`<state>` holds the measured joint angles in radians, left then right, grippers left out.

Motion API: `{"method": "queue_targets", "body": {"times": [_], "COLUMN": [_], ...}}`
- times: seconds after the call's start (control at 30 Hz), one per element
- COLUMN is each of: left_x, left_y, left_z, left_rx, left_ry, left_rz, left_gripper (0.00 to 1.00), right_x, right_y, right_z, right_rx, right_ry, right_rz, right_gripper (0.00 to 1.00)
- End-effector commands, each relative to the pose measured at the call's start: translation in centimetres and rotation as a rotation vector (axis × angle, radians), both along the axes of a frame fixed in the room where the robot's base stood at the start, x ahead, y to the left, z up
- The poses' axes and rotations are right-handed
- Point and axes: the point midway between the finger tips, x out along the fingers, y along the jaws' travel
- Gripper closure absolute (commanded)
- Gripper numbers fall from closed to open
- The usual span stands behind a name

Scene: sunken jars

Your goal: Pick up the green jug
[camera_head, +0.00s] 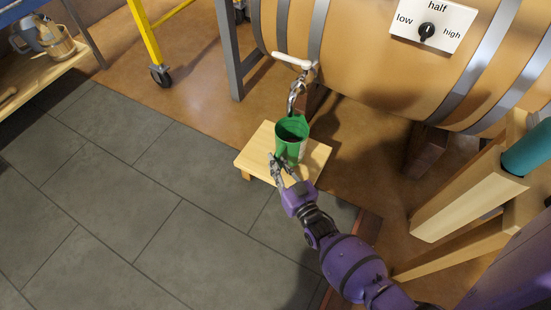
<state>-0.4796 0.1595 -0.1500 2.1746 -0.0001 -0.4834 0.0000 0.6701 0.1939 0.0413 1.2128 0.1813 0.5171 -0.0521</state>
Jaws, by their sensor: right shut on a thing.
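The green jug (291,141) is upright at the low wooden stool, under the barrel's metal tap (296,88). My right gripper (280,166) reaches in from the lower right and is shut on the near side of the jug. The fingers and the jug's lower part overlap, so the exact grip is partly hidden. I cannot tell whether the jug's base touches the stool. My left gripper is not in view.
The small wooden stool (257,152) stands on the floor. A large barrel (370,60) with a low-half-high dial (427,31) is behind it. A wooden frame (455,200) holding a teal cylinder (528,150) is at right. Grey tiles lie clear at left.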

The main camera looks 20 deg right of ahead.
Motion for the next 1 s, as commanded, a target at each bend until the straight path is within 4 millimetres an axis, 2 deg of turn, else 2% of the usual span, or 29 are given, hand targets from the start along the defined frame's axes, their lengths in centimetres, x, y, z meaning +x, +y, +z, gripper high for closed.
{"method": "queue_targets", "body": {"times": [0.6,1.0], "left_x": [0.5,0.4], "left_y": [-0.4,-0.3], "left_z": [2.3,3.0], "left_rx": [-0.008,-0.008], "left_ry": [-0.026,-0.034], "left_rz": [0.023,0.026], "left_gripper": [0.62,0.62], "right_x": [-8.6,-12.9], "right_y": [-0.6,-0.9], "right_z": [0.3,0.3], "right_rx": [-0.001,0.000], "right_ry": [-0.005,-0.006], "right_rz": [0.001,0.000], "right_gripper": [1.00,1.00]}}
